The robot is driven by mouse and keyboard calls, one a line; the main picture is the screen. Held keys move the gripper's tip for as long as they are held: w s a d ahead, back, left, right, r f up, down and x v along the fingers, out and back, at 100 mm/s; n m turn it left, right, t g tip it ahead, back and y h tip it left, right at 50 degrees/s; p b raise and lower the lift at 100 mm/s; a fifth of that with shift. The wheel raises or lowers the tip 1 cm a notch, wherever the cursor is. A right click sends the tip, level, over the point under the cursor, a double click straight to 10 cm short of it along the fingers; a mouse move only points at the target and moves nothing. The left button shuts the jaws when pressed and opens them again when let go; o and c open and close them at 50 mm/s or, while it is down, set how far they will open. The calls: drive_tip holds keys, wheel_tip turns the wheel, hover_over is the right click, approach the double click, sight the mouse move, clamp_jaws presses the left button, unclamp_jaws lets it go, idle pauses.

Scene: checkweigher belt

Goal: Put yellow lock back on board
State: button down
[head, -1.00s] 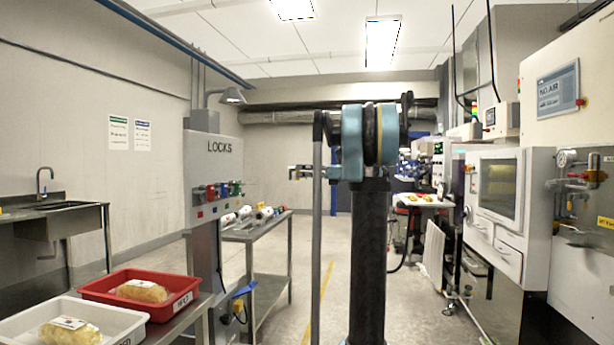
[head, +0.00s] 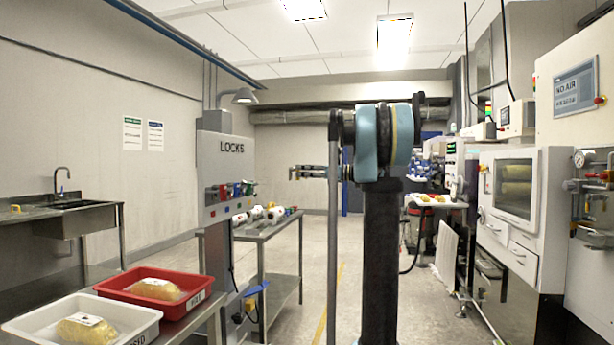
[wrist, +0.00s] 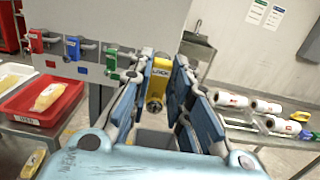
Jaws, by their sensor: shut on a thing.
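The yellow lock (wrist: 159,78), with a dark label, is between my gripper's fingers (wrist: 158,90) in the wrist view. My gripper is shut on it. In the head view my gripper (head: 294,172) points left, held in the air at about the height of the board's lettering. The grey LOCKS board (head: 231,165) stands to its left, with several coloured locks in a row. In the wrist view the board (wrist: 130,20) is on the left, with a blue lock (wrist: 71,47) and a green lock (wrist: 111,60) hanging from it. My gripper is apart from the board.
A steel table (head: 268,229) with white rolls stands just right of the board. A red tray (head: 187,306) and a white tray (head: 143,327) with wrapped loaves are at front left. A sink (head: 75,216) is at the left wall. Machines line the right side.

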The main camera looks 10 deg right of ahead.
drive_tip(key=x, duration=1.6)
drive_tip(key=shift+a+f, duration=0.2)
idle(1.7)
drive_tip(key=shift+a+r, duration=0.1)
drive_tip(key=shift+a, duration=0.05)
drive_tip(key=shift+f, duration=2.35)
drive_tip(key=c, duration=1.4)
unclamp_jaws()
